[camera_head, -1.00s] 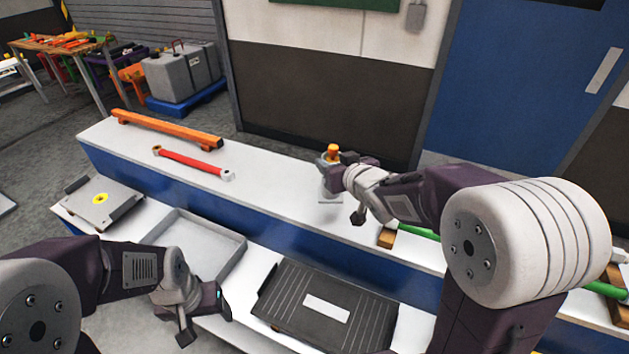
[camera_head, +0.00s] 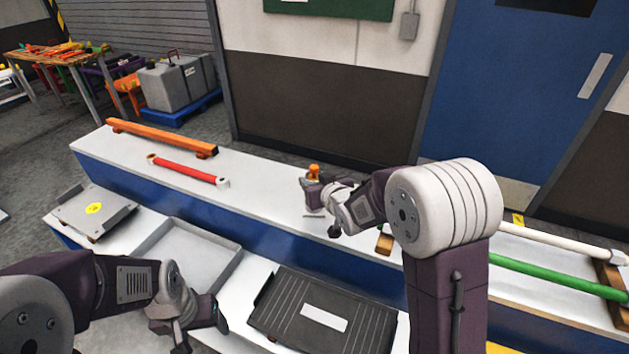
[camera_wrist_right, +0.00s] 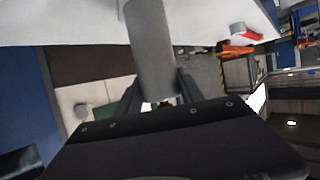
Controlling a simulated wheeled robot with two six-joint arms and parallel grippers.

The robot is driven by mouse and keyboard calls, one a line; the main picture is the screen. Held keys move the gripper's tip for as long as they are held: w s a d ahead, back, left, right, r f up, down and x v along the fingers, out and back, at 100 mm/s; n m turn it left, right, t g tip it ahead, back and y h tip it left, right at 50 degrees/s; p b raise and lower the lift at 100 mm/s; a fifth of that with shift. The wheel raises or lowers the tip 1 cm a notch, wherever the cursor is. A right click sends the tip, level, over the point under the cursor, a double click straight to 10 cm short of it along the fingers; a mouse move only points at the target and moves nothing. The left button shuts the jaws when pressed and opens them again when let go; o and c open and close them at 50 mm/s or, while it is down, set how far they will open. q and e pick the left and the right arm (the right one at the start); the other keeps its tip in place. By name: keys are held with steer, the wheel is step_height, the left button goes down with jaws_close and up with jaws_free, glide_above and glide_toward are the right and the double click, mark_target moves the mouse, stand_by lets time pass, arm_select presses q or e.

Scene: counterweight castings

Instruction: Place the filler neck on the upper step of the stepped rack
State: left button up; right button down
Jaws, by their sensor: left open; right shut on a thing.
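The filler neck is a grey cylinder (camera_wrist_right: 152,48) with an orange top (camera_head: 314,170). My right gripper (camera_head: 314,187) is shut on it and holds it roughly upright at the upper step (camera_head: 262,190) of the stepped rack. The step is a long white surface with a blue front. The gripper hides much of the neck in the head view, and I cannot tell whether its lower end touches the step. My left gripper (camera_head: 203,328) is open and empty, low in the head view, near the grey tray.
On the upper step, an orange bar (camera_head: 160,137) and a red link (camera_head: 188,170) lie left; green (camera_head: 555,277) and white (camera_head: 560,242) rods lie right. The lower level holds a grey tray (camera_head: 190,250), a black ribbed plate (camera_head: 325,312) and a grey plate (camera_head: 92,210).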

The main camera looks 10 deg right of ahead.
steer(key=shift+f, duration=0.15)
steer(key=c, duration=0.7)
jaws_free()
steer(key=shift+r, duration=0.2)
steer(key=shift+s+r, duration=0.1)
steer(key=shift+s, duration=0.1)
steer(key=v, duration=1.2)
steer(key=s+d+f+m+g+h, duration=0.1)
steer(key=s+d+f+g, duration=0.15)
steer(key=f, duration=0.35)
steer(key=s+d+f+m+g+h, duration=0.1)
steer(key=s+f+g, duration=0.3)
steer(key=f, duration=0.1)
steer(key=s+f+g, duration=0.2)
steer(key=s, duration=0.2)
steer(key=s+f+g, duration=0.1)
steer(key=s+f, duration=0.1)
steer(key=s, duration=0.1)
steer(key=s+f+g, duration=0.2)
steer(key=s, duration=0.2)
steer(key=shift+s+d+g, duration=0.25)
steer(key=shift+s+g, duration=0.1)
